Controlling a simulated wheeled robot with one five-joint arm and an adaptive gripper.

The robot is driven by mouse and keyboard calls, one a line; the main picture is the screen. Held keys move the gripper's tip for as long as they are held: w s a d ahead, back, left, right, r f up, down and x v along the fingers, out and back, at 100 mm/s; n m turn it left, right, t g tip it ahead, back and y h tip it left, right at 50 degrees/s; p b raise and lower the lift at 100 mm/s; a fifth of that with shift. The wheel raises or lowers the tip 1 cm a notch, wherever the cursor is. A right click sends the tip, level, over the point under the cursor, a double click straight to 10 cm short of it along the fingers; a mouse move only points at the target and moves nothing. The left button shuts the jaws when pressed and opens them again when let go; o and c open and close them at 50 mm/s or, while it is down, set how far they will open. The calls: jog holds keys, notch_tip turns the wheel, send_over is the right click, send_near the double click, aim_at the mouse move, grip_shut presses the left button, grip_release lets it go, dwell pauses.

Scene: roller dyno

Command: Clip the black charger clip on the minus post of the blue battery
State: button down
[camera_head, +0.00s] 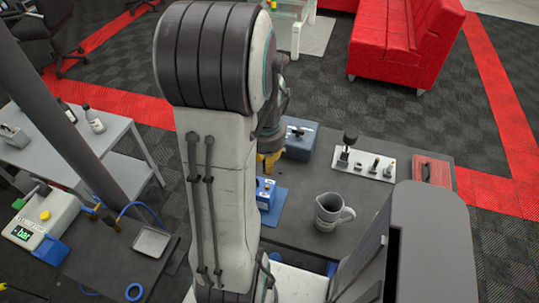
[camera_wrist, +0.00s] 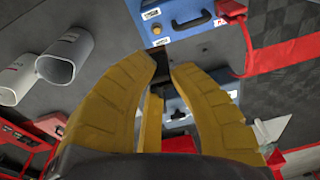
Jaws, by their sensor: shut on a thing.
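The blue battery (camera_head: 264,193) stands on a blue mat, partly hidden by my arm in the head view. In the wrist view it is at the top (camera_wrist: 198,38), with white labels, a black handle and a copper-coloured post (camera_wrist: 156,30). My gripper (camera_head: 268,163) has yellow fingers and is just beyond the battery in the head view. In the wrist view my gripper (camera_wrist: 162,66) is shut on the black charger clip (camera_wrist: 159,60), mostly hidden between the fingers. The clip's end is near the battery's edge and the post. I cannot tell whether it touches. The post's sign is unreadable.
A blue-grey box (camera_head: 299,140) with a black handle stands behind the battery. A metal mug (camera_head: 329,213) stands to the right. A lever panel (camera_head: 362,161) and a red box (camera_head: 432,171) are farther right. Bare dark table lies between mug and panel.

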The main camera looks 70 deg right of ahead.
jog(key=shift+f, duration=0.15)
jog(key=shift+f+b, duration=1.2)
jog(key=shift+f, duration=1)
jog(key=shift+f+b, duration=0.8)
jog(key=shift+b, duration=0.25)
jog(key=shift+w+a, duration=0.1)
jog(key=shift+w, duration=0.05)
jog(key=shift+f+n+b, duration=0.3)
jog(key=shift+f+b, duration=0.5)
jog(key=shift+b, duration=0.35)
dwell(0.5)
dwell(0.3)
jog(key=c, duration=1.1)
grip_release()
jog(key=shift+r, duration=0.1)
jog(key=r, duration=0.8)
jog(key=a+r, duration=0.1)
jog(key=r, duration=0.3)
